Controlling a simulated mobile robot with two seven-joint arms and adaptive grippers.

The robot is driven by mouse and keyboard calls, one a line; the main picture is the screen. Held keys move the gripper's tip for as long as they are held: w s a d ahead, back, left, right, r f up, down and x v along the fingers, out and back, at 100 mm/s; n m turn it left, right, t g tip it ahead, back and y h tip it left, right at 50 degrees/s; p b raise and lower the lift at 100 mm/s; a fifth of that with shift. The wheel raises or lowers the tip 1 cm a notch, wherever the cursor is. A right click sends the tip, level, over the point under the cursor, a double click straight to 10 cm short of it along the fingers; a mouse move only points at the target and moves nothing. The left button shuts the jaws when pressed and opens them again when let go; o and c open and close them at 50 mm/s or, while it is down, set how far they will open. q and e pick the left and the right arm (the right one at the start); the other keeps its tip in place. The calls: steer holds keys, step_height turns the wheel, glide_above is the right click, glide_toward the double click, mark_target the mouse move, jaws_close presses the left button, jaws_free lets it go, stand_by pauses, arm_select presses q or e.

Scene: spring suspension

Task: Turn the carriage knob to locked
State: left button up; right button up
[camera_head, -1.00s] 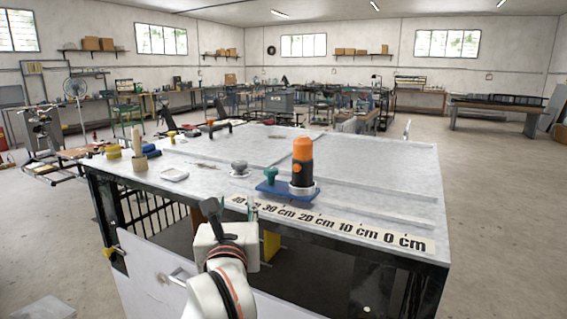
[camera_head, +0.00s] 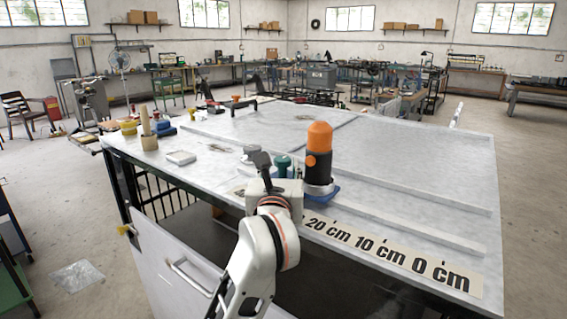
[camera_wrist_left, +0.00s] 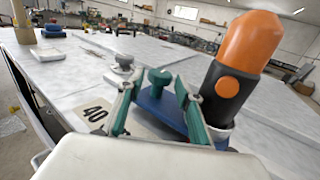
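The carriage is a blue plate (camera_wrist_left: 165,112) with a green knob (camera_wrist_left: 159,78) and an orange-and-black cylinder (camera_wrist_left: 238,65) standing on it. In the head view the cylinder (camera_head: 319,155) is upright on the bench, and the green knob (camera_head: 283,162) is just beyond my left gripper. In the left wrist view my left gripper (camera_wrist_left: 155,95) is open and empty. Its two teal fingers lie either side of the knob in the picture; I cannot tell whether they touch it. The knob's lock marking is not readable. My right gripper is not in view.
The pale bench top (camera_head: 400,165) carries a distance scale strip (camera_head: 395,255) along its front edge and raised rails. A grey knob (camera_wrist_left: 124,63) stands left of the carriage. A wooden holder (camera_head: 149,141) and a small white tray (camera_head: 181,158) sit further left.

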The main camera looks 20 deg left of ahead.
mark_target(281, 164)
arm_select(q)
steer(key=x, duration=0.3)
steer(key=shift+w+b, duration=0.25)
steer(key=shift+b, duration=0.1)
steer(key=shift+w, duration=0.3)
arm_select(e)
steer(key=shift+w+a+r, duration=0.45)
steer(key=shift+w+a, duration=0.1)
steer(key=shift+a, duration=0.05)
arm_select(q)
steer(key=c, duration=0.8)
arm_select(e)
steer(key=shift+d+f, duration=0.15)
arm_select(q)
steer(key=shift+a+m+h, duration=0.1)
steer(key=shift+m+h, duration=0.2)
steer(key=shift+h, duration=0.1)
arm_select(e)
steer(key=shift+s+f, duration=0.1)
arm_select(q)
steer(key=shift+m+h, duration=0.5)
steer(key=shift+h, duration=0.3)
steer(key=o, duration=0.8)
